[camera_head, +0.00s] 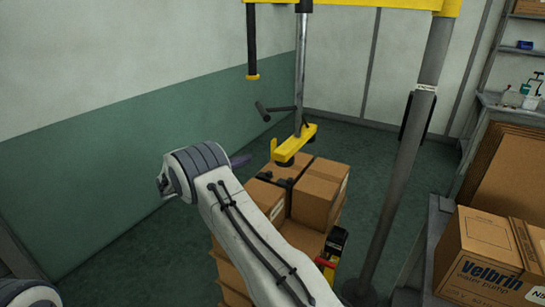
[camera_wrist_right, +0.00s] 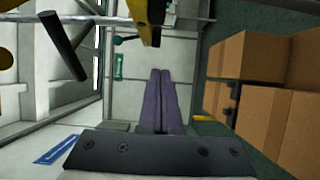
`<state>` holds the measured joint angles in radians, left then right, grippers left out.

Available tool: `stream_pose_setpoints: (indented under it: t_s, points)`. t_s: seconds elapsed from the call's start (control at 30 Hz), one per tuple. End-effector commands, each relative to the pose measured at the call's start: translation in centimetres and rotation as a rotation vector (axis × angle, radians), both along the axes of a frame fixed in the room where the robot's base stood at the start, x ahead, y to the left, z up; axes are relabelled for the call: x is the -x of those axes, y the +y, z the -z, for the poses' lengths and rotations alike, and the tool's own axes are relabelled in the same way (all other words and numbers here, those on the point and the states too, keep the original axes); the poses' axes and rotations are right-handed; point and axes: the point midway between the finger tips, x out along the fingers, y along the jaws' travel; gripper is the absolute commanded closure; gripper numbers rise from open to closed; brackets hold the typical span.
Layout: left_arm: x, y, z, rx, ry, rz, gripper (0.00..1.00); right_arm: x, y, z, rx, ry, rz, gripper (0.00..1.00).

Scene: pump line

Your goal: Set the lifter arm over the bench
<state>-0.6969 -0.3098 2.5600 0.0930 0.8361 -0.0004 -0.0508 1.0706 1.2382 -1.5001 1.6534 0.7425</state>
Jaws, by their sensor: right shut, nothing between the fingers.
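The lifter's yellow arm (camera_head: 345,3) runs along the top of the head view, from a grey post (camera_head: 408,170). Its mast (camera_head: 300,75) hangs down to a yellow head with dark pads (camera_head: 297,147), over the stacked boxes. A dark handle (camera_head: 277,109) sticks out left of the mast; a dark handle also shows in the right wrist view (camera_wrist_right: 62,45). My right gripper (camera_head: 248,158) is shut and empty, left of the yellow head and apart from it. Its purple fingers lie together in the wrist view (camera_wrist_right: 160,72). A grey bench (camera_head: 420,258) stands at the right. My left gripper is out of view.
Cardboard boxes (camera_head: 318,196) are stacked beneath the head, beside my right forearm. A box marked Velbrin water pump (camera_head: 478,255) sits on the right bench. Flat cardboard (camera_head: 505,170) and a shelf with bottles (camera_head: 515,98) stand behind. Green floor (camera_head: 360,150) is clear around the post.

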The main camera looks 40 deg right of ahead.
Motion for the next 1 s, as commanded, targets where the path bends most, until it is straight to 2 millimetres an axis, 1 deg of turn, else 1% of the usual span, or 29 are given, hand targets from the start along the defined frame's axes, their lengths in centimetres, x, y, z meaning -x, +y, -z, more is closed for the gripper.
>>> stream_pose_setpoints:
  t_s: [0.27, 0.37, 0.47, 0.53, 0.87, 1.0]
  points:
    - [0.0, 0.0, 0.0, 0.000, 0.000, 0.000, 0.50, 0.0, 0.0, 0.0, -0.002, 0.001, -0.001, 1.00]
    - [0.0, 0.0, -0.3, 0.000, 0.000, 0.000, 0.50, 0.0, -0.5, -0.2, -0.002, 0.002, 0.000, 1.00]
    - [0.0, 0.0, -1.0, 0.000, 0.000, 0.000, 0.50, 0.2, -1.8, -0.3, -0.003, 0.002, 0.002, 1.00]
    - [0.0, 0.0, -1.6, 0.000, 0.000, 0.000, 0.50, 0.3, -3.0, -0.4, -0.003, 0.002, 0.003, 1.00]
    - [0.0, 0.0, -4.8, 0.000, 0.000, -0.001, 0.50, 0.7, -10.2, -0.5, -0.004, 0.003, 0.003, 1.00]
    - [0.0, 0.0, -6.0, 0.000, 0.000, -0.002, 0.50, 2.3, -9.2, -0.5, -0.004, 0.006, -0.003, 1.00]
